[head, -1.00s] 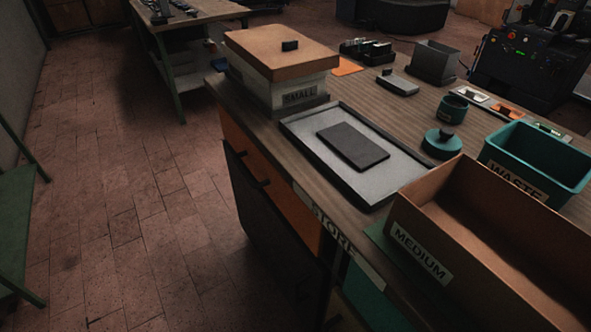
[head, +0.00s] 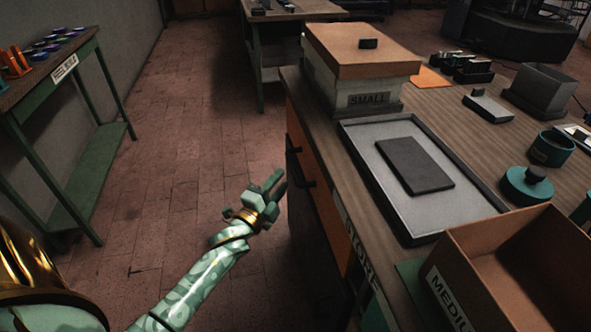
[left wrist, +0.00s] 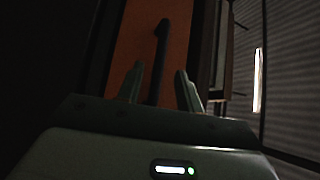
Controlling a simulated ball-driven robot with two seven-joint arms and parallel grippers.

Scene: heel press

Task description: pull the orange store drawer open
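The orange store drawer (head: 327,215) is in the side of the bench, its front looking flush, with a dark bar handle (head: 306,172). The word STORE is on the bench edge above it. My left gripper (head: 274,182) is just left of the drawer front, pointing toward the handle, with a small gap visible. In the left wrist view the orange front (left wrist: 181,42) fills the middle. The black handle (left wrist: 160,50) lines up between my two spread fingers, which hold nothing. My right gripper is in neither view.
On the bench stand a box marked SMALL (head: 360,85), a grey tray (head: 372,178) with a dark slab and an open box marked MEDIUM (head: 510,270). A green side table (head: 65,75) is at left. The brick floor between is clear.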

